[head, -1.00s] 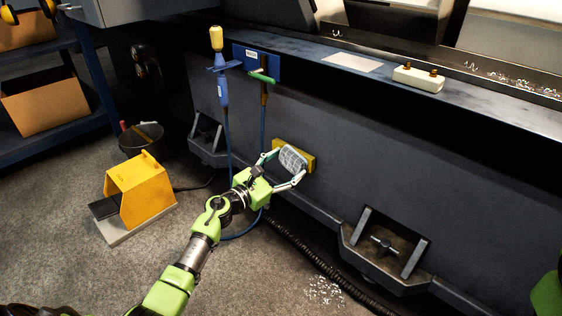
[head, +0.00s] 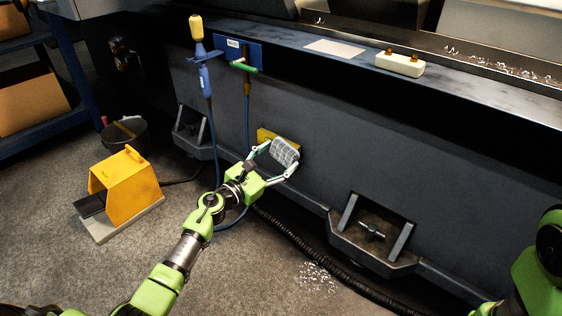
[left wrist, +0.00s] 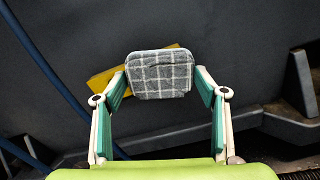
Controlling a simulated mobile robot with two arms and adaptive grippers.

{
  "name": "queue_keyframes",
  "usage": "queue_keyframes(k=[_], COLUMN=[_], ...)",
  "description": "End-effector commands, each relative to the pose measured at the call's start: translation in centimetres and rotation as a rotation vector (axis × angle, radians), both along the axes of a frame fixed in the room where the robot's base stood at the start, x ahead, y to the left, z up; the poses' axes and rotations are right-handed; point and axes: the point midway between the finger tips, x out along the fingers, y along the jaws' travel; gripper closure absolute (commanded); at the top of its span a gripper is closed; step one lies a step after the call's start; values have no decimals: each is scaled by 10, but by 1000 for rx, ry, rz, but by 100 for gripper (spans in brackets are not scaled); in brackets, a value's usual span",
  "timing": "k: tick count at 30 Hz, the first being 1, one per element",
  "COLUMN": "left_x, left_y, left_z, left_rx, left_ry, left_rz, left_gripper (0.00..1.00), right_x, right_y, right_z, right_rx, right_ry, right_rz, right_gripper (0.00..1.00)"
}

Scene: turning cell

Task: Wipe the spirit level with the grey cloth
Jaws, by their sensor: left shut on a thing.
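My left gripper (head: 274,162) is shut on a grey checked cloth (head: 285,151), a folded pad between its fingertips. The cloth also shows in the left wrist view (left wrist: 160,76), held upright. Behind it a yellow bar (head: 263,135), which looks like the spirit level, sits against the dark machine front. The cloth covers much of the bar; its left end shows in the left wrist view (left wrist: 103,80). I cannot tell whether cloth and bar touch. My right arm shows at the right edge, but its gripper is out of view.
A blue cable (head: 247,120) hangs left of the bar. A yellow pedal housing (head: 125,190) and a dark bucket (head: 125,134) stand on the floor at left. A black hose (head: 300,240) runs along the machine's foot.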

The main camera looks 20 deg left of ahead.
Motion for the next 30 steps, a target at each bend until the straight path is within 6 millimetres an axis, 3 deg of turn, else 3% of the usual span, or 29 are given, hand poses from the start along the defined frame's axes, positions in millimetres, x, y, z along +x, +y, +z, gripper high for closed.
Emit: queue_keyframes(k=[6,30], left_x=[6,23], left_y=[20,61], left_z=[-1,1], left_rx=[2,0], left_ry=[-1,-3], left_rz=[3,5], left_gripper=[52,52], right_x=[0,0], right_y=[0,0], right_z=[-12,-41], right_rx=[0,0], right_ry=[0,0], right_rz=[0,0], right_gripper=[60,60])
